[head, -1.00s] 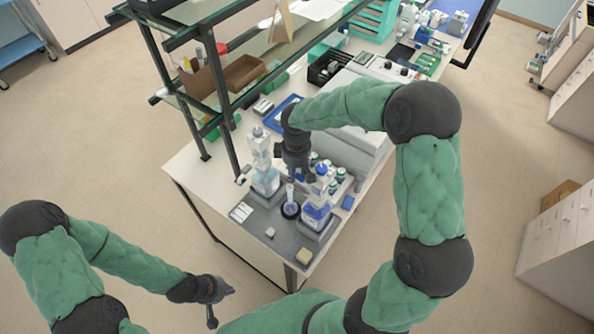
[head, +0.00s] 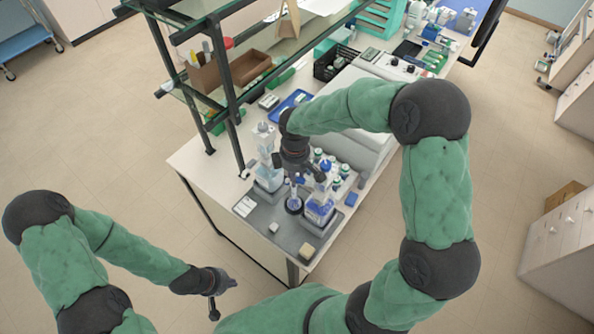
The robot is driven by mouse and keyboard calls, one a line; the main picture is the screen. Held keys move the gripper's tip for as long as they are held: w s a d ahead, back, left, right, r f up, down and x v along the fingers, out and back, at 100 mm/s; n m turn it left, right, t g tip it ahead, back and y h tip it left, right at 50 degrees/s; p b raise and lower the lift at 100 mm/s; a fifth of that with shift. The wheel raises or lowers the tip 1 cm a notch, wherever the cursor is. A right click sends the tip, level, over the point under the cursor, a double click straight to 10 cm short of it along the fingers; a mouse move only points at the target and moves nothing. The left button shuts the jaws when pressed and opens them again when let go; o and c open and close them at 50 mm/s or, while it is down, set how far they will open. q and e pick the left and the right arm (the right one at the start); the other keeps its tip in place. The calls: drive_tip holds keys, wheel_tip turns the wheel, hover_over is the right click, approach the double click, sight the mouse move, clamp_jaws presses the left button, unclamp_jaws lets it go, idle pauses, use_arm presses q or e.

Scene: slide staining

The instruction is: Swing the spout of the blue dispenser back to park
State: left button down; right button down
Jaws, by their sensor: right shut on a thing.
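My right gripper (head: 298,177) is above the tray, just left of the dispenser's top. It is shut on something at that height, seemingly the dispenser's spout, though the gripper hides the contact. A small vessel with a dark round base (head: 293,206) stands below the gripper, left of the dispenser. A second, paler dispenser (head: 268,177) stands further left. My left gripper (head: 226,295) is open and empty, off the bench's front left side.
Several small bottles with coloured caps (head: 340,172) stand behind the blue dispenser. A glass shelf on dark posts (head: 228,125) rises at the back left.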

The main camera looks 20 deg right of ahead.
drive_tip(key=shift+s+a+f+n, duration=0.15)
drive_tip(key=shift+s+a+n, duration=0.1)
drive_tip(key=shift+s+n, duration=0.25)
drive_tip(key=c, duration=1)
unclamp_jaws()
drive_tip(key=shift+w, duration=0.1)
drive_tip(key=shift+r, duration=0.35)
wheel_tip(320, 180, up, 11)
drive_tip(key=shift+r, duration=0.2)
drive_tip(key=shift+c, duration=0.2)
